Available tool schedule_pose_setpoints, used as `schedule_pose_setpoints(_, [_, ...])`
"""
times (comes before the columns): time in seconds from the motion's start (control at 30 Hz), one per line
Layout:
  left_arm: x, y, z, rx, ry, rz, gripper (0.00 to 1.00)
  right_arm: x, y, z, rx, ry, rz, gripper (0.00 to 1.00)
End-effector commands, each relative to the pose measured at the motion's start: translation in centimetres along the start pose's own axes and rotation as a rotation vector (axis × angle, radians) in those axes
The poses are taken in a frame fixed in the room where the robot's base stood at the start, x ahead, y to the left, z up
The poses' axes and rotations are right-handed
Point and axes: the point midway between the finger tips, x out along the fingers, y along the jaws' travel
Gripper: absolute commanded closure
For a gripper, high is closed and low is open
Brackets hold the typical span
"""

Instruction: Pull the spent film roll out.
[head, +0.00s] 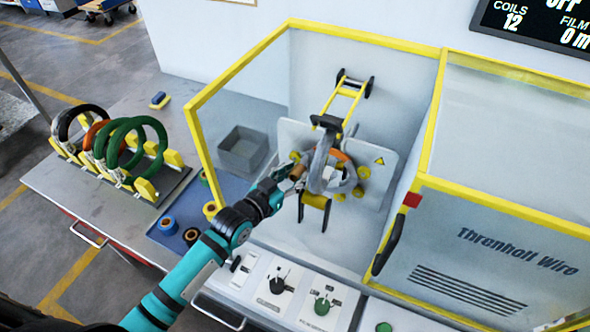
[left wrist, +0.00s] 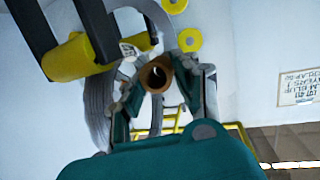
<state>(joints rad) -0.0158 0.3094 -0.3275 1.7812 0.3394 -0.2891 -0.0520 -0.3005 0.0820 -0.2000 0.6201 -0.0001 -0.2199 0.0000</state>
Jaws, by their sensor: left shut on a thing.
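The spent film roll (head: 298,172) is a bare brown cardboard core at the wrapping ring (head: 318,168) inside the yellow-framed machine. In the left wrist view its hollow end (left wrist: 155,74) faces the camera between the fingers. My left gripper (head: 288,177) reaches in from the left and is shut on the core; it also shows in the left wrist view (left wrist: 158,92). The grey ring stands close behind the core. I cannot tell whether the core still sits on its spindle. My right gripper is out of view.
Yellow rollers (head: 363,173) surround the ring. A blue mat (head: 233,186) holds a grey bin (head: 243,150) and several rolls, including a blue one (head: 168,225). Coils stand in a rack (head: 147,189) at left. The control panel (head: 290,290) lies in front. The display (head: 535,22) reads film 0 m.

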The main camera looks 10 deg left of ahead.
Motion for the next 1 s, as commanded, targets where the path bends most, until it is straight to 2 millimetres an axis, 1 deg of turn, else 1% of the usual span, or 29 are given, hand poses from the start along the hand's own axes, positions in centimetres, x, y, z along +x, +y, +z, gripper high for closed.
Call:
schedule_pose_setpoints(0.7, [-2.8, 0.6, 0.5, 0.0, -0.001, 0.0, 1.0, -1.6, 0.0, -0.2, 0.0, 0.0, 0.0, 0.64])
schedule_pose_setpoints(1.0, [-3.3, 0.7, 0.6, 0.001, 0.0, 0.0, 1.0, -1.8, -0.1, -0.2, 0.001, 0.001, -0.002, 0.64])
